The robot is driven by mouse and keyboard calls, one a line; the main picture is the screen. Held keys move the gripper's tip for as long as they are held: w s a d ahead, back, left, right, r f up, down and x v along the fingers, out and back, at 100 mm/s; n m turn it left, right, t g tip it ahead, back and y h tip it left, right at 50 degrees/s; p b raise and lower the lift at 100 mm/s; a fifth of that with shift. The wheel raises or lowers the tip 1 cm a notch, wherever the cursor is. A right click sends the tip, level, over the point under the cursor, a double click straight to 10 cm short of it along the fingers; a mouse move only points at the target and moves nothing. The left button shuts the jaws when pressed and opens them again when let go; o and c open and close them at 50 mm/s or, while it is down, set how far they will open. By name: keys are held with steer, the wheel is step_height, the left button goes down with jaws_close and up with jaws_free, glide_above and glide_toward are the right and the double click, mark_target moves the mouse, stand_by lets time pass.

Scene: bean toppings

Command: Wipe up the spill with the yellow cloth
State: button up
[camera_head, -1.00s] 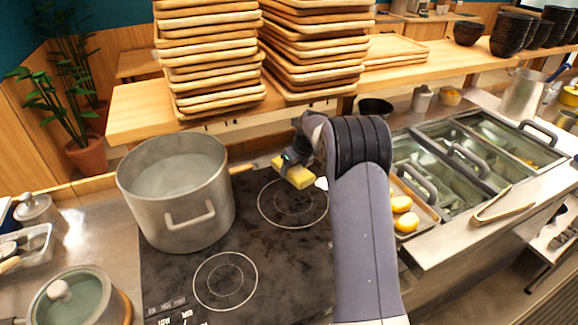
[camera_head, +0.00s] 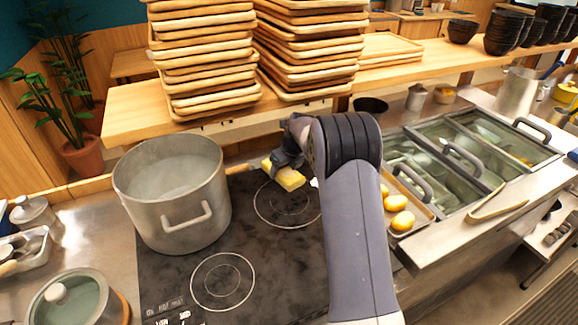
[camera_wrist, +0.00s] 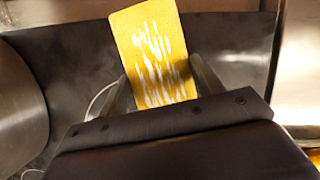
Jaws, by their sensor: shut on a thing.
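The yellow cloth (camera_head: 287,177) is a folded block at the end of my arm. My gripper (camera_head: 283,160) is shut on it, over the back burner ring of the black cooktop (camera_head: 245,233). In the wrist view the yellow cloth (camera_wrist: 152,55) has white streaks and sits between the two fingers of my gripper (camera_wrist: 160,88). Whether the cloth touches the cooktop cannot be told. Dull smeared patches show on the cooktop, but I cannot tell if they are the spill.
A large steel pot (camera_head: 172,190) stands left of my gripper. A lidded pot (camera_head: 75,300) is at the front left. A wooden shelf (camera_head: 135,118) with stacked trays is behind. A tray of yellow items (camera_head: 408,208) and steel bins (camera_head: 470,155) are at right.

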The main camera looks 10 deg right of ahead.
steer(key=shift+s+a+f, duration=0.2)
steer(key=shift+a, duration=0.4)
steer(key=shift+d, duration=0.1)
steer(key=shift+w+d+p, duration=0.2)
steer(key=shift+d+p, duration=0.15)
steer(key=shift+d, duration=0.65)
steer(key=shift+w+d+p, duration=0.2)
steer(key=shift+d+p, duration=0.1)
steer(key=shift+d, duration=0.65)
steer(key=shift+a, duration=0.1)
steer(key=shift+s+a+p, duration=0.15)
steer(key=shift+s+a, duration=0.05)
steer(key=shift+a, duration=0.8)
steer(key=shift+s+a+p, duration=0.15)
steer(key=shift+s+a, duration=0.05)
steer(key=shift+a, duration=0.75)
